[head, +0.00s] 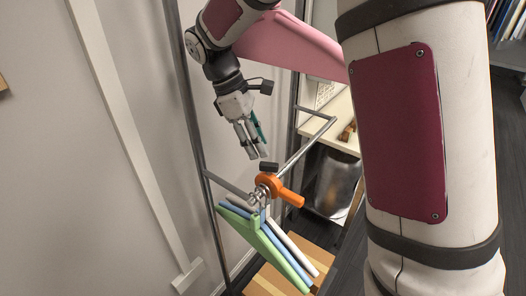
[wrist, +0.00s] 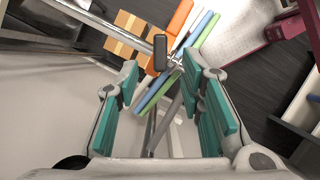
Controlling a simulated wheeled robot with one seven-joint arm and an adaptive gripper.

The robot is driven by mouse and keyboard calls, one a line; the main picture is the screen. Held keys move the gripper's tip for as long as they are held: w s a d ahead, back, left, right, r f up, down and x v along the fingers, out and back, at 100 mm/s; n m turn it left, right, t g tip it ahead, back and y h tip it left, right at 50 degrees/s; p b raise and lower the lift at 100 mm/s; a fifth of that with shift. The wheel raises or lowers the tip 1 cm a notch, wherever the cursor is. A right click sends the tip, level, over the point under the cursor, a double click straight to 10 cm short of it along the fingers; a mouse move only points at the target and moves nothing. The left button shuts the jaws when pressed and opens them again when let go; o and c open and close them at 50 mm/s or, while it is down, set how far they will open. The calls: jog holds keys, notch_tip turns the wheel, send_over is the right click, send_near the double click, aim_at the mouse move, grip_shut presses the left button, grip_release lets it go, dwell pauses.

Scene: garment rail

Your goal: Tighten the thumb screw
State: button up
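My gripper (head: 256,152) points down, a little above and left of the knob in the head view. Its teal-padded fingers (wrist: 165,78) are apart with nothing between them. The screw's shaft is hidden, and I see no contact.
Green (head: 262,240), blue and white hangers hang close below the clamp. The rail (head: 305,148) runs back to the right between upright posts. A wall closes the left side.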

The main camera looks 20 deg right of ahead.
jog(key=shift+r, duration=0.15)
jog(key=shift+a, duration=0.1)
jog(key=c, duration=0.6)
jog(key=shift+s+r, duration=0.1)
jog(key=shift+s, duration=0.05)
grip_shut()
jog(key=m+t+p, duration=0.3)
jog(key=m, duration=0.6)
send_near(269, 170)
jog(key=s, duration=0.3)
jog(key=s+a+r+m+t+y+p, duration=0.25)
jog(key=s+m, duration=0.35)
jog(key=m, duration=0.3)
jog(key=w+d+f, duration=0.3)
jog(key=w+f, duration=0.4)
jog(key=f, duration=0.3)
jog(key=shift+d+h, duration=0.2)
jog(key=shift+h, duration=0.25)
